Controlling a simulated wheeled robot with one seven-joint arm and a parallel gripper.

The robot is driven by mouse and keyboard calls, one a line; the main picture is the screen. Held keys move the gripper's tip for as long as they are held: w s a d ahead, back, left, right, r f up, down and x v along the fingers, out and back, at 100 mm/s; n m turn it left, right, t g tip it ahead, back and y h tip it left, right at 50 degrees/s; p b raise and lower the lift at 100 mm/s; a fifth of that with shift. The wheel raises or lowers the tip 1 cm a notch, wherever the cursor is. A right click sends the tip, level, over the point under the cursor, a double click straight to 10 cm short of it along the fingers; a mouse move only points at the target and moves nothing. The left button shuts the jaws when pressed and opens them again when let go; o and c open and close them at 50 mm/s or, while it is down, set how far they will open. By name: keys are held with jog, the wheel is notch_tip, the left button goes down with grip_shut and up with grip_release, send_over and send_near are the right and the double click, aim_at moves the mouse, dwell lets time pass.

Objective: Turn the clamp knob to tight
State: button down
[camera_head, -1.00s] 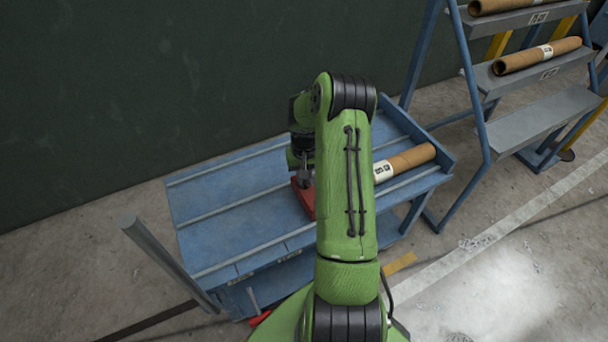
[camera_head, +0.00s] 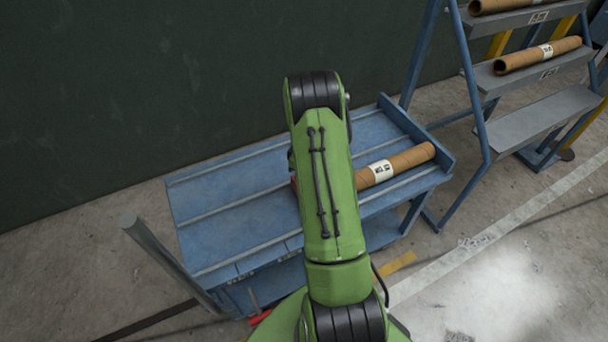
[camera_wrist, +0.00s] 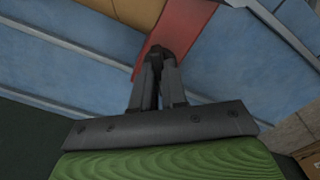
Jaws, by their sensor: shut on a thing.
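The red clamp (camera_wrist: 185,22) sits on the blue bench (camera_head: 225,205). In the wrist view it is a red plate running up from my fingertips. In the head view only a sliver of red (camera_head: 293,184) shows beside my arm. My gripper (camera_wrist: 160,62) is shut on the dark clamp knob (camera_wrist: 160,50) at the clamp's near end. The knob is mostly hidden between the fingers, so its turn position cannot be told. In the head view my green arm hides my gripper and the knob.
A brown tube (camera_head: 408,160) with a white label lies on the bench, right of my arm. A blue-grey stepped rack (camera_head: 540,75) holding similar tubes stands at the right. A grey post (camera_head: 165,255) rises at the bench's front left. A dark wall (camera_head: 150,80) stands behind.

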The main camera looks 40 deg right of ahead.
jog(key=n, duration=0.5)
jog(key=shift+n, duration=0.3)
jog(key=n, duration=0.4)
jog(key=shift+n, duration=0.4)
jog(key=c, duration=1.2)
grip_release()
jog(key=shift+o, duration=0.2)
notch_tip(320, 180, up, 16)
jog(key=p, duration=0.4)
jog(key=shift+f, duration=0.1)
